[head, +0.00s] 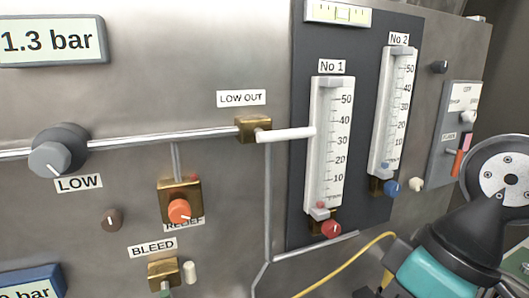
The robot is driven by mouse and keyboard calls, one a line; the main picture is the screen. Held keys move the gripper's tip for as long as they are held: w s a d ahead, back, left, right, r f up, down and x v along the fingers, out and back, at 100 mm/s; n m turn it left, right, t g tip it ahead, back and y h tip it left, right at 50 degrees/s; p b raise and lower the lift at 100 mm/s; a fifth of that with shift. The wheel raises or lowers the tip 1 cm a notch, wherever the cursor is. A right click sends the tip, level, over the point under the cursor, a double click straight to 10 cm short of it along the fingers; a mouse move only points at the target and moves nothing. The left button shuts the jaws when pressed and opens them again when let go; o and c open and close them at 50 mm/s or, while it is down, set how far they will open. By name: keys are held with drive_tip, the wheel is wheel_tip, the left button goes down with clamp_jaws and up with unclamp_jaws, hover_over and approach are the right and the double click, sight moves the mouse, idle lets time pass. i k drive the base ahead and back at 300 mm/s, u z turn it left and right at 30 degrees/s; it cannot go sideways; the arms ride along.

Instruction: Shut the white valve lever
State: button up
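The white valve lever (286,134) sits on a brass valve body (253,129) under the label LOW OUT (241,98). The lever lies about horizontal, pointing right from the valve, roughly in line with the pipe (150,140) that comes in from the left. Its tip reaches the left edge of the No 1 flow gauge in the picture. Part of my arm shows at the lower right, well apart from the lever. My gripper is not visible.
Right of the lever stand the No 1 gauge (328,145) and No 2 gauge (392,112). An orange RELIEF knob (179,211) and grey LOW knob (50,158) are at left. A yellow cable (345,266) crosses low down. The panel just below the lever is mostly clear, except for thin pipe.

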sight(262, 136)
drive_tip(key=u, duration=2.65)
drive_tip(key=i, duration=0.35)
drive_tip(key=z, duration=3.1)
